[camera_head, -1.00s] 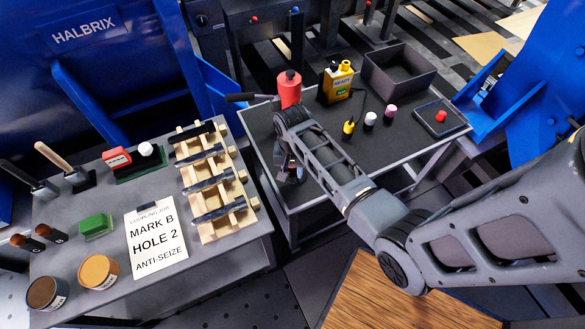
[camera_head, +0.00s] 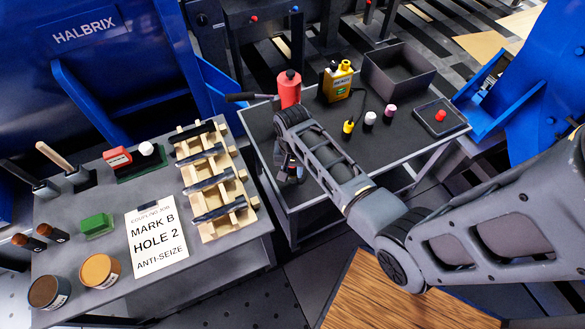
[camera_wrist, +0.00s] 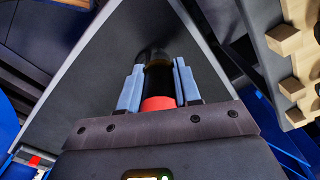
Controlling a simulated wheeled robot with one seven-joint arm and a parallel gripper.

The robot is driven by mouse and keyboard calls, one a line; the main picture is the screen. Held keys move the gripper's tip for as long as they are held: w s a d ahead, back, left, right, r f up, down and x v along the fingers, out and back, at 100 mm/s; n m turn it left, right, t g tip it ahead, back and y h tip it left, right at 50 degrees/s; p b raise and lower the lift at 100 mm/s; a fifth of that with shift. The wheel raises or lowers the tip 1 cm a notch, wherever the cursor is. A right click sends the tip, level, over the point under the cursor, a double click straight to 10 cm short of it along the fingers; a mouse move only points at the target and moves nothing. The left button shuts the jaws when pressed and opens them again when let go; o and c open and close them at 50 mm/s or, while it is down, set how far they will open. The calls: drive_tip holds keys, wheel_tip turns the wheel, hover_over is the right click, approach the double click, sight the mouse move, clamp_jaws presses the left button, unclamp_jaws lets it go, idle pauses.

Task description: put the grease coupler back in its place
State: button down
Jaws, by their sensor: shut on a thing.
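My gripper (camera_wrist: 155,78) is shut on a dark cylindrical piece with a red band (camera_wrist: 158,104), which I take to be the grease coupler. The blue-grey fingers lie on both sides of it, and the red band is at the palm end. In the head view my gripper (camera_head: 290,168) is by the left front edge of the grey cart (camera_head: 330,178), partly hidden by my arm. The held piece is too small and covered to make out there. I cannot tell which spot is its place.
On the cart stand a red bottle (camera_head: 289,90), a yellow unit (camera_head: 337,82), small yellow, white and pink-topped pieces, an open grey bin (camera_head: 400,88) and a red-button tray (camera_head: 452,124). The left bench holds a wooden rack (camera_head: 237,218), a sign (camera_head: 155,240) and tins.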

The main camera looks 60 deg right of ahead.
sight(293, 175)
drive_tip(key=shift+f+b, duration=0.9)
drive_tip(key=shift+f, duration=0.65)
drive_tip(key=c, duration=0.7)
unclamp_jaws()
wheel_tip(293, 175, up, 8)
drive_tip(key=shift+f, duration=0.1)
drive_tip(key=shift+s+a, duration=0.1)
drive_tip(key=shift+a, duration=0.05)
